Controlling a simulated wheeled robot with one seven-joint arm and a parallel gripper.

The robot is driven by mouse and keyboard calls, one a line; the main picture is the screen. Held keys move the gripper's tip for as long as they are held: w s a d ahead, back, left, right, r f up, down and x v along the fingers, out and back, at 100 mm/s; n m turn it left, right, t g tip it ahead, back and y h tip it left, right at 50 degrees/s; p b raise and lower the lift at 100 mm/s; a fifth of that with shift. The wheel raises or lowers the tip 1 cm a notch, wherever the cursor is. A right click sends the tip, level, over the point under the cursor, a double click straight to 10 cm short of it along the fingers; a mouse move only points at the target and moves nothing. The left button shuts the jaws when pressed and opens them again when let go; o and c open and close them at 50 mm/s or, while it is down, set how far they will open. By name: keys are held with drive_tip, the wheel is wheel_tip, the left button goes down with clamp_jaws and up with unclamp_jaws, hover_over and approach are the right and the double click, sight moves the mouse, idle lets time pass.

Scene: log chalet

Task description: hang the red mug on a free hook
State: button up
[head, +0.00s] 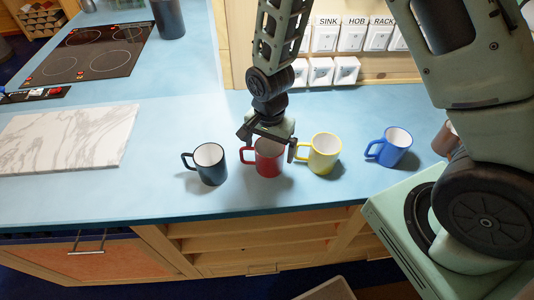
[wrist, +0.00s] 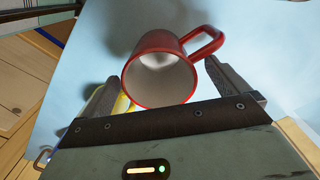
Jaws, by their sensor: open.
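The red mug (head: 268,160) stands upright on the blue counter, between the dark mug and the yellow mug, with its handle to the left. My gripper (head: 270,152) is over it, one finger on each side. In the wrist view the red mug (wrist: 160,75) has its white inside facing me and its handle at upper right. The fingers of my gripper (wrist: 172,92) are apart on either side of the mug; I cannot tell whether either touches it. No hook shows in either view.
A dark mug (head: 209,165) stands close on the left, a yellow mug (head: 324,154) close on the right, and a blue mug (head: 390,148) farther right. A marble board (head: 65,138) and a hob (head: 90,52) are at left. White switches (head: 350,36) line the back wall.

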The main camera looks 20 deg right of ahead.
drive_tip(key=shift+f, duration=0.25)
drive_tip(key=c, duration=1.3)
drive_tip(key=shift+o, duration=0.2)
drive_tip(key=shift+r, duration=0.1)
